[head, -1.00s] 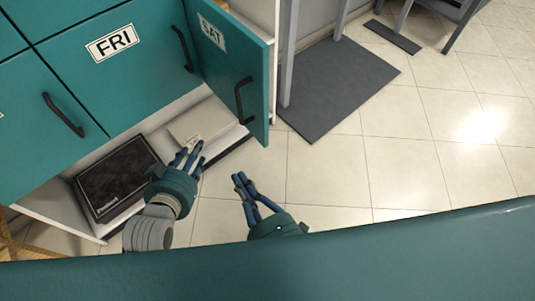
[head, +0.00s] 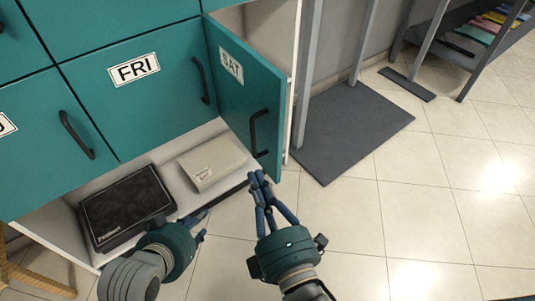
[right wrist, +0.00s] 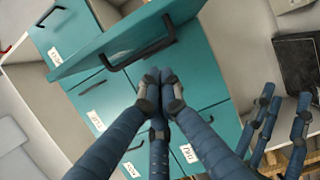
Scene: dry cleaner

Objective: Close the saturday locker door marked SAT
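The teal SAT door (head: 240,85) stands open, swung out from its locker, its label toward the top and a black bar handle (head: 259,133) near its free edge. My right gripper (head: 262,182) is just below the door's lower free corner, its fingers drawn together and empty. In the right wrist view the fingertips (right wrist: 160,78) come together just below the door's handle (right wrist: 141,50); I cannot tell whether they touch the door. My left gripper (head: 203,226) is low in front of the bottom shelf, partly hidden by its own palm. Its fingers look spread and empty in the right wrist view (right wrist: 281,120).
The FRI door (head: 137,85) is closed on the left. A black box (head: 125,207) and a beige box (head: 212,162) lie on the white shelf below. A grey mat (head: 350,130) with metal posts is right of the lockers. Tiled floor to the right is clear.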

